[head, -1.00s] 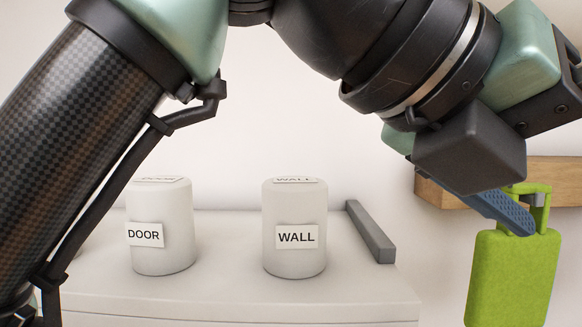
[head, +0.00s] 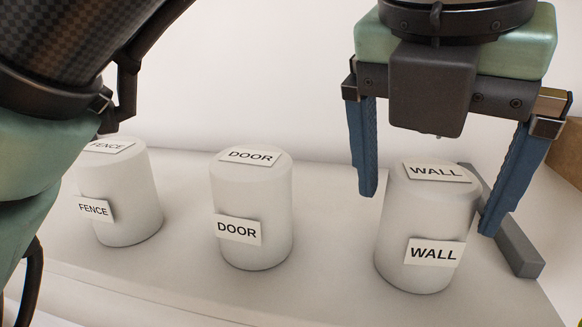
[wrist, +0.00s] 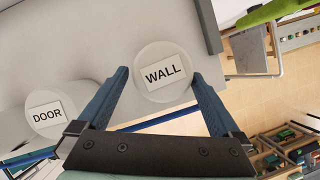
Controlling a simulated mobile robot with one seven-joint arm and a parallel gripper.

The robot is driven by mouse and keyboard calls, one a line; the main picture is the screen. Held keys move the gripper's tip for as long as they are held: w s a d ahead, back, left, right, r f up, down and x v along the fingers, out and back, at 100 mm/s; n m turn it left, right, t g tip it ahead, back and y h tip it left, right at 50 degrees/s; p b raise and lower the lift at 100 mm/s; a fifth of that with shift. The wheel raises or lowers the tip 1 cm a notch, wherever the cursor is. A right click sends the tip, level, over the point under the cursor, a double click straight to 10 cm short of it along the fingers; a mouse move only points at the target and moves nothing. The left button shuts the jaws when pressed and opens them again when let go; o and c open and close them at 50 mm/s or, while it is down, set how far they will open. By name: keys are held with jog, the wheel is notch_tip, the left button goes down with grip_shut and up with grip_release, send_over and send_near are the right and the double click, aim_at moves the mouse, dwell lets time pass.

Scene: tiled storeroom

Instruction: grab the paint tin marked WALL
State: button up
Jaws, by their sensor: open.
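The paint tin marked WALL (head: 398,237) is a pale grey cylinder standing upright on a white surface, with labels on its top and front. It also shows in the wrist view (wrist: 165,92). My gripper (head: 425,210) is open and empty. In the head view its two blue fingers hang on either side of the tin's upper part. In the wrist view (wrist: 162,82) the fingers flank the near side of the tin's lid. I cannot tell whether either finger touches it.
Matching upright tins marked DOOR (head: 270,200) and FENCE (head: 130,192) stand to the left, with gaps between them. A grey bar (head: 515,245) lies along the right end of the white surface (head: 180,270). A green thing (wrist: 275,12) is at upper right in the wrist view.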

jog(key=shift+w+f, duration=0.25)
jog(key=shift+f, duration=0.05)
jog(key=x, duration=0.4)
jog(key=shift+s+d, duration=0.2)
jog(key=shift+d, duration=0.15)
jog(key=shift+w+f, duration=0.25)
jog(key=shift+f, duration=0.1)
jog(key=c, duration=1.5)
jog(key=shift+r, duration=0.1)
grip_shut()
jog(key=shift+r, duration=0.1)
